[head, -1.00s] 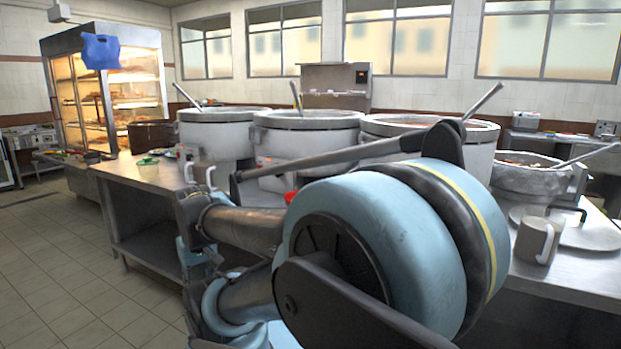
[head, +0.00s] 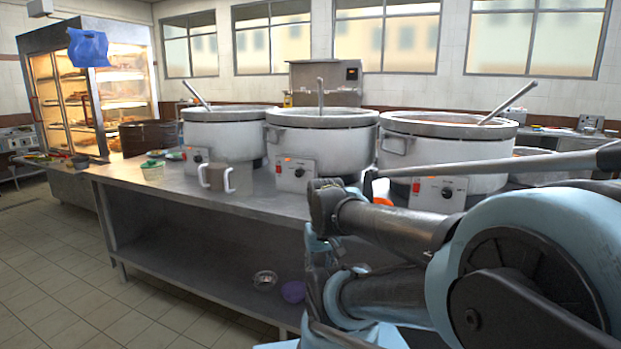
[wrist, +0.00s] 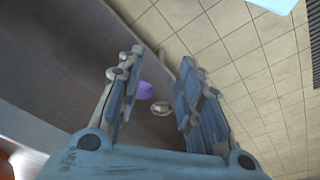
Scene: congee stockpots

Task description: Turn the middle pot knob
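The middle pot (head: 330,150) is a large white stockpot with a grey rim, standing on the steel counter between two similar pots. Its white control box (head: 295,174) faces front, with a red switch and a small dark knob (head: 299,173). The knob is in clear sight in the head view; its exact angle is too small to read. My gripper (wrist: 160,58) is open and empty in the wrist view, its fingers apart over the floor and lower shelf. It is away from the knob, which does not show in the wrist view.
The left pot (head: 225,138) and right pot (head: 445,150) flank the middle one, with ladles in them. A metal bowl (head: 265,280) and purple bowl (head: 293,291) lie low down.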

